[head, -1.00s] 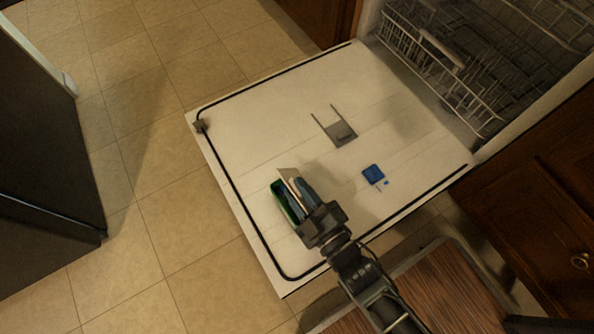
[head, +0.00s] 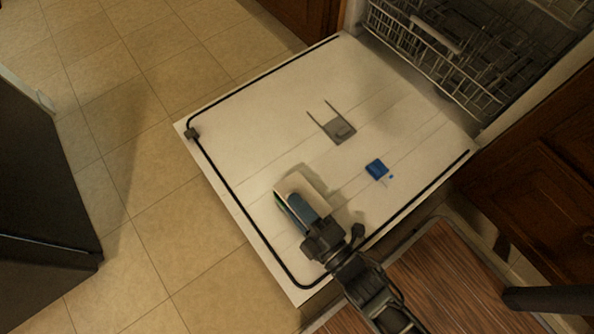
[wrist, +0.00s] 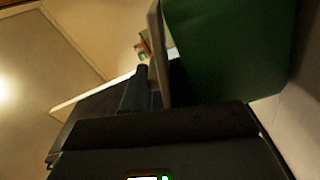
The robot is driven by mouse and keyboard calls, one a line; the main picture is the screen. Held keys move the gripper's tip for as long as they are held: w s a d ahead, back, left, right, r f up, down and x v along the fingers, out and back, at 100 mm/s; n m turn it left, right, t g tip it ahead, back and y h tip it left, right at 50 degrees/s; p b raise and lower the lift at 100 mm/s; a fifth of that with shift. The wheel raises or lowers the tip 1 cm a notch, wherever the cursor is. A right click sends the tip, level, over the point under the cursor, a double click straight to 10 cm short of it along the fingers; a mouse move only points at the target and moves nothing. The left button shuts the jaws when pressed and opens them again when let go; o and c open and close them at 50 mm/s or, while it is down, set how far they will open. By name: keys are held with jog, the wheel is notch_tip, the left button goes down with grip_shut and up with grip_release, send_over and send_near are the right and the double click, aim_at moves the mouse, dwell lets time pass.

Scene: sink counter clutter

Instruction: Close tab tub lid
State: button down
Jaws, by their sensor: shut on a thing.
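The tab tub has a green body and a pale lid. In the head view a thin strip of the green tub body (head: 281,204) shows at its left edge, and the lid (head: 296,184) lies over much of it. My gripper (head: 303,208) is over the tub and shut on the lid; its body hides the tub's near end. In the wrist view the tub's green wall (wrist: 230,50) fills the right side, with the pale lid (wrist: 158,50) edge-on beside it, against a dark finger. I cannot tell whether the lid is latched.
The tub rests on the open dishwasher door (head: 250,130). A grey dispenser piece (head: 338,128) and a small blue item (head: 376,169) lie beyond and to the right. The dish rack (head: 435,55) is at the back right. Much of the door's far left is bare.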

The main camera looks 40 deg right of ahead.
dwell(0.3)
jog(key=c, duration=1.1)
grip_release()
jog(key=shift+f, duration=0.1)
jog(key=shift+s, duration=0.1)
